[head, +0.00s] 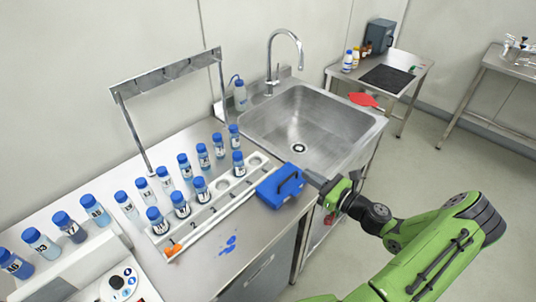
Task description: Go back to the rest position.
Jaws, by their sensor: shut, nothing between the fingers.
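My gripper (314,179) is at the right edge of the steel counter, just right of a blue block with a black handle (280,186). It is shut and empty. I cannot tell whether its tips touch the block. My green arm reaches in from the lower right, bent at an elbow on the right side. No marker of a rest position shows.
A white rack (217,214) with several blue-capped bottles stands on the counter, beside blue spots (228,245). The sink (305,122) and tap (284,38) are behind my gripper. Side tables (395,66) stand farther back; open floor (420,150) lies right.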

